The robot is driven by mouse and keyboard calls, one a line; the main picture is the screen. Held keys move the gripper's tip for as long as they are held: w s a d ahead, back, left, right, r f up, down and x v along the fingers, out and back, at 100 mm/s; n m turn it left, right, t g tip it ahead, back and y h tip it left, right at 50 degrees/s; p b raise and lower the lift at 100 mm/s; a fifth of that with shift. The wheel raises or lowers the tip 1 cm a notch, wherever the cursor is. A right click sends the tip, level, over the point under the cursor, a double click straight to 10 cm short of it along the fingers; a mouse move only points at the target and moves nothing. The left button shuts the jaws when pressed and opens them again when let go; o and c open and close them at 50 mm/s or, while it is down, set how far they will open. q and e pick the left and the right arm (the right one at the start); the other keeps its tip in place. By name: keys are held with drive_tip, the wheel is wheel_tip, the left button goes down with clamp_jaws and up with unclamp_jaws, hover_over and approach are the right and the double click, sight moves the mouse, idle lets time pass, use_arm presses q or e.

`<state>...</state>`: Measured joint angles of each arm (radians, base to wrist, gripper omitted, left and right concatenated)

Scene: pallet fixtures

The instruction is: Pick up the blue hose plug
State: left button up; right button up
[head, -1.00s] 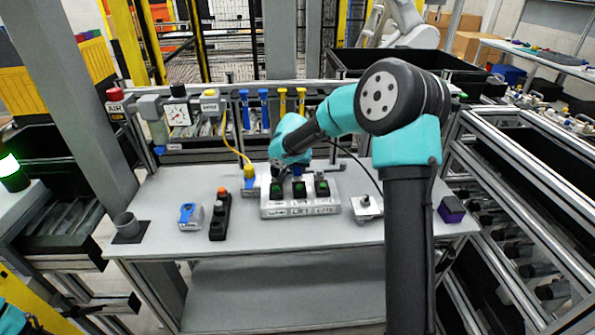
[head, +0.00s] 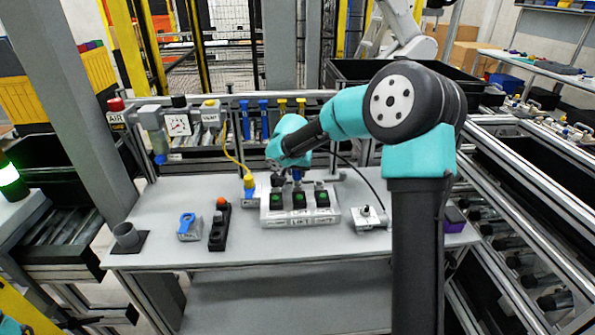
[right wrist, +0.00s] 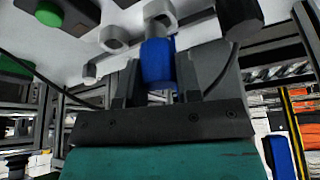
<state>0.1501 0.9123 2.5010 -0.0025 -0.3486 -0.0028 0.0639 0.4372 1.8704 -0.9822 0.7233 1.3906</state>
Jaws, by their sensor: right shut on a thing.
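The blue hose plug (right wrist: 158,62) is between the two dark fingers of my right gripper (right wrist: 158,85) in the right wrist view. The fingers are shut on it, and pale metal fittings show just beyond its far end. In the head view the right gripper (head: 287,172) is behind the white switch box, with a bit of the blue plug (head: 297,174) showing beside it. The box and arm partly hide the fingers. I cannot tell whether the plug is still seated in its fitting. My left gripper is out of view.
The white switch box (head: 300,218) with green switches stands close in front of the right gripper. A yellow hose plug (head: 249,182) is to its left. A black pendant (head: 219,228) and a blue-and-white device (head: 188,228) lie on the grey table. The front table strip is clear.

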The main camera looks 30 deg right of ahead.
drive_tip(key=s+a+r, duration=0.1)
drive_tip(key=s+a, duration=0.6)
drive_tip(key=s, duration=0.5)
drive_tip(key=shift+a+r, duration=0.2)
drive_tip(key=shift+a, duration=0.15)
drive_tip(key=shift+r, duration=2.5)
drive_tip(key=w+d, duration=1)
drive_tip(key=d, duration=0.5)
drive_tip(key=shift+d, duration=0.15)
drive_tip(key=shift+f, duration=0.15)
idle(0.4)
drive_tip(key=shift+f, duration=3.4)
